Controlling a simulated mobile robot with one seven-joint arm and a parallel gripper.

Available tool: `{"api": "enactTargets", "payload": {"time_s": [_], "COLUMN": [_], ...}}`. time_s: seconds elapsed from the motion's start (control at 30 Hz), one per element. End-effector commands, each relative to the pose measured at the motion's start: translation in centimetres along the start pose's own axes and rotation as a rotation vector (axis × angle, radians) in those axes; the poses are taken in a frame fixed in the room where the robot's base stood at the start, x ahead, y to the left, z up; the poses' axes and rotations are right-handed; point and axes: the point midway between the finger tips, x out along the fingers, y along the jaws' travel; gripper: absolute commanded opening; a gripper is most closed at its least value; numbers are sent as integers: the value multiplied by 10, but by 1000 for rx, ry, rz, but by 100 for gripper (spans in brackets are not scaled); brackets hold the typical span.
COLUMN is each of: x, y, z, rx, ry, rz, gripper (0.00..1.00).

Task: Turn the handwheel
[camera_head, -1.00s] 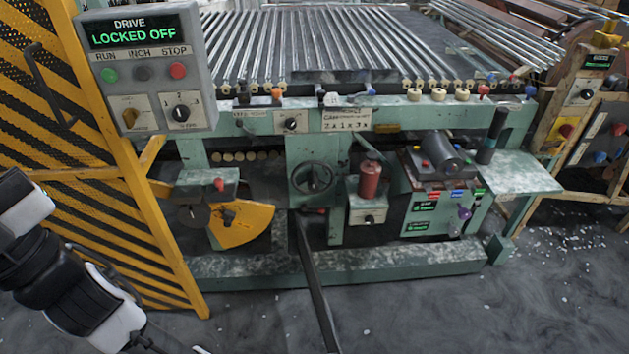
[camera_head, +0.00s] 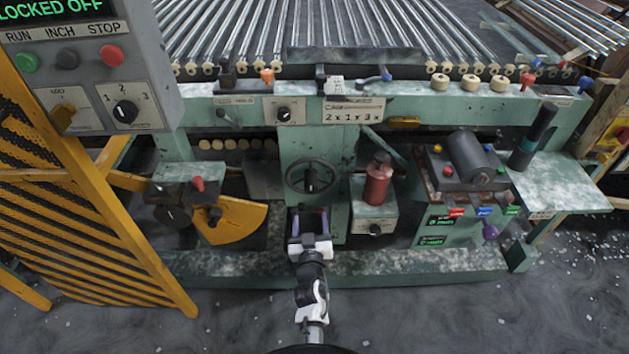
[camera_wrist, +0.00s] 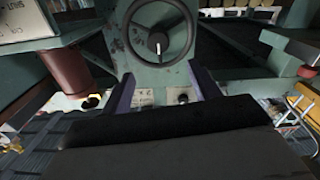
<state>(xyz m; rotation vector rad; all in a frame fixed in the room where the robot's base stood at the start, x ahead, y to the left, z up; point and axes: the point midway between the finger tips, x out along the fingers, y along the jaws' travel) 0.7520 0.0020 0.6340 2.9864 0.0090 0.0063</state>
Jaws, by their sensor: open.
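The handwheel (camera_head: 311,163) is a dark spoked ring with a grip knob near its middle, on the green column at the front of the machine. The handwheel also shows at the top of the wrist view (camera_wrist: 130,46), upright in that picture's centre. My gripper (camera_head: 309,212) is just below the handwheel in the head view. In the wrist view my gripper (camera_wrist: 158,88) has its two fingers wide apart, with nothing between them. The handwheel lies beyond the fingertips and seems apart from them.
A red bottle (camera_head: 377,182) stands on a small box right of the handwheel. A yellow guard plate (camera_head: 235,220) is at the left. A control box (camera_head: 85,75) reading "LOCKED OFF" hangs at upper left above a yellow mesh guard (camera_head: 75,200). The floor (camera_head: 450,320) in front is clear.

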Motion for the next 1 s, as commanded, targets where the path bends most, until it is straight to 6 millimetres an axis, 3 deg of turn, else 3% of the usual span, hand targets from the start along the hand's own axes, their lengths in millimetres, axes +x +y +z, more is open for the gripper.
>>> {"api": "enactTargets", "payload": {"time_s": [0.23, 0.7, 1.0], "x": [21, 108, 135], "y": [3, 3, 2], "z": [3, 4, 4], "rx": [-2, -2, -1], "ry": [-6, -4, -5], "rz": [5, 4, 3], "gripper": [61, 61, 61]}}
